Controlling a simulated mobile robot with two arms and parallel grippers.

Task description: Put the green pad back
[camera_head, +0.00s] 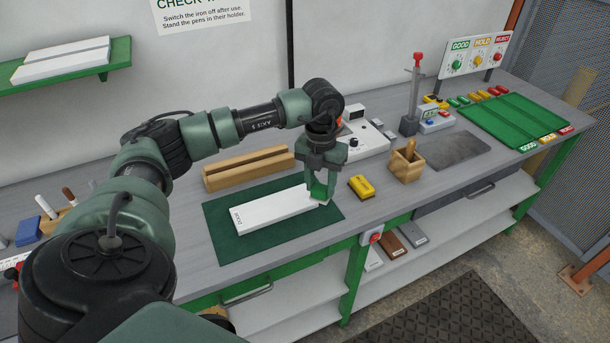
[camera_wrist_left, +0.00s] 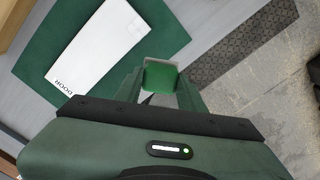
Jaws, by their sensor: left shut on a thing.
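My left gripper (camera_head: 320,184) points down over the right end of a white board (camera_head: 268,211) marked DOOR. It is shut on a small green pad (camera_head: 319,191); the pad also shows between the fingers in the left wrist view (camera_wrist_left: 160,78). I cannot tell whether the pad touches the board. The board (camera_wrist_left: 98,48) lies on a dark green mat (camera_head: 228,246). My right gripper is out of view.
A yellow block (camera_head: 361,186) and a wooden holder (camera_head: 407,166) stand right of the mat. A wooden rack (camera_head: 248,168) is behind it. A green tray (camera_head: 510,120) lies at the far right, below a GOOD/HOLD/REJECT panel (camera_head: 475,55). A red-topped post (camera_head: 414,95) stands nearby.

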